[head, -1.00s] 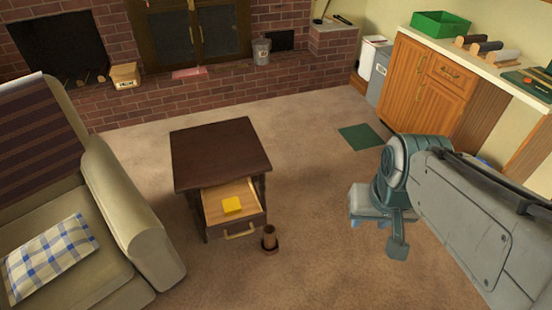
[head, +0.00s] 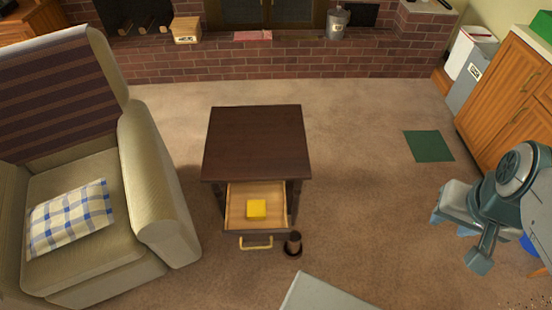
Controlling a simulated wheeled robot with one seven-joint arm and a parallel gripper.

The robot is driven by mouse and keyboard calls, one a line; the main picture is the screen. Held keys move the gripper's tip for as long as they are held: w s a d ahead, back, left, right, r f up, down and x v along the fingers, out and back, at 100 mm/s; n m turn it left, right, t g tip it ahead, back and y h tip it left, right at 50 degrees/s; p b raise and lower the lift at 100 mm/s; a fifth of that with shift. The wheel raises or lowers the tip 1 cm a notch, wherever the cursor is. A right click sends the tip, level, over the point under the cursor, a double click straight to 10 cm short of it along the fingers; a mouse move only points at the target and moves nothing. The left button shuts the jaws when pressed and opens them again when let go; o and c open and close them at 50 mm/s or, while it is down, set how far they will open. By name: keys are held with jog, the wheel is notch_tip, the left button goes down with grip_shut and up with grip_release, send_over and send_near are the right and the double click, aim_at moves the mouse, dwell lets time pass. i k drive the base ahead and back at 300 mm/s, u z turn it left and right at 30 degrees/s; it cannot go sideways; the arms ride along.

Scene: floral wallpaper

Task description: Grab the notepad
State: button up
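A small yellow square pad, likely the notepad (head: 257,208), lies in the open drawer (head: 236,213) of a dark brown side table (head: 255,140). The drawer is pulled out toward me, and the pad's top is uncovered. My gripper (head: 464,232) is at the right edge of the head view, well to the right of the drawer and apart from it.
A beige armchair (head: 160,190) with a checked cushion (head: 68,217) stands left of the table. A small dark brown cup-like object (head: 293,243) stands on the floor by the drawer's right front corner. Carpet between table and arm is clear, with a green mat (head: 429,146) farther back.

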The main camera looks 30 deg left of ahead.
aim_at(256, 209)
jog(key=u, duration=0.75)
jog(key=i, duration=0.8)
jog(key=u, duration=0.9)
